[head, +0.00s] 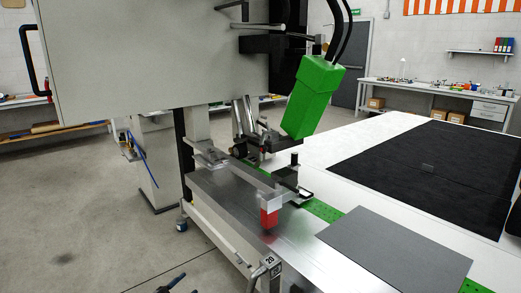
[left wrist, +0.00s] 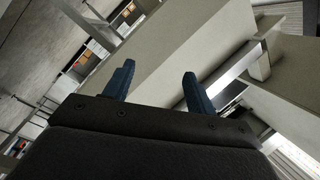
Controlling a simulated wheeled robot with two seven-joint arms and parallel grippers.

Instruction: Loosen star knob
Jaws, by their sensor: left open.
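My left gripper (head: 176,283) shows only by its dark blue fingertips at the bottom edge of the head view. In the left wrist view the two blue fingers of this gripper (left wrist: 160,84) stand apart with nothing between them. The gantry welder has a large grey housing (head: 150,50) and a green welding head (head: 311,95). I cannot clearly make out a star knob in either view. My right gripper is not in view.
The floor (head: 75,205) at left is open.

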